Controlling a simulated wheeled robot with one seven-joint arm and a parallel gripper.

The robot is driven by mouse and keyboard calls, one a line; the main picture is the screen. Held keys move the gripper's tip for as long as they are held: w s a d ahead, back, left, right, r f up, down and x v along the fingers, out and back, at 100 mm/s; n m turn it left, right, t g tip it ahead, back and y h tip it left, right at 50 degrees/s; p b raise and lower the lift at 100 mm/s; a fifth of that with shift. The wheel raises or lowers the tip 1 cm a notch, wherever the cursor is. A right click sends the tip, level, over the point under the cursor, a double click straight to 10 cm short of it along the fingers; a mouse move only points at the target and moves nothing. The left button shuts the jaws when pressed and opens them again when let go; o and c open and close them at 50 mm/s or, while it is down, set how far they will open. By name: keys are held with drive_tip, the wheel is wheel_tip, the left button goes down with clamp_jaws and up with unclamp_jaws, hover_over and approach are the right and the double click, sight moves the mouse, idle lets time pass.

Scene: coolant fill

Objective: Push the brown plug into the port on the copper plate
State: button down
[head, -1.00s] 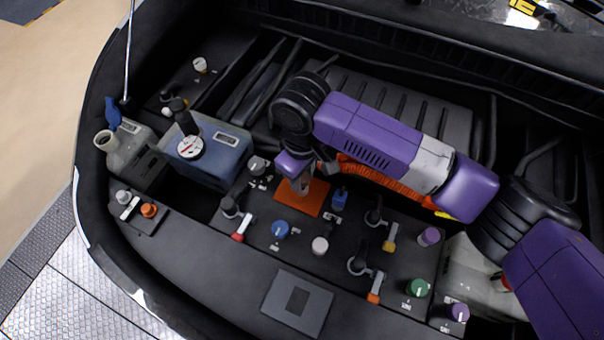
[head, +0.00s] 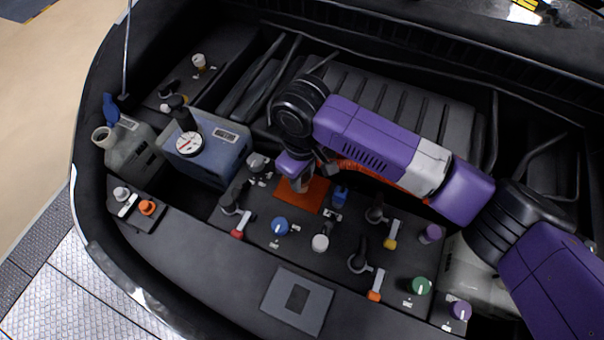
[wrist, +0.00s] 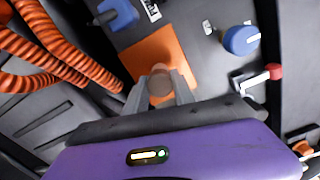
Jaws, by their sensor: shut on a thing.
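The copper plate (head: 312,194) is the orange square on the dark panel, and it also fills the middle of the wrist view (wrist: 150,52). My gripper (wrist: 160,85) points down at the plate with its fingers shut on the brown plug (wrist: 160,82). The plug's rounded end shows between the fingertips, over the plate. In the head view my gripper (head: 300,184) is over the plate's left part, and the plug is hidden there. The port is hidden under the plug and fingers, so I cannot tell how deep the plug sits.
A blue connector (head: 340,194) stands close right of the plate. A blue knob (head: 280,226), a white knob (head: 320,242) and a red-tipped lever (head: 240,229) are in front. Orange corrugated hoses (wrist: 62,45) run beside the plate. A blue tank (head: 212,160) stands to the left.

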drive_tip(key=shift+f, duration=0.35)
drive_tip(key=c, duration=1)
unclamp_jaws()
drive_tip(key=shift+o, duration=0.2)
drive_tip(key=shift+r+b, duration=0.55)
drive_tip(key=shift+r, duration=3.4)
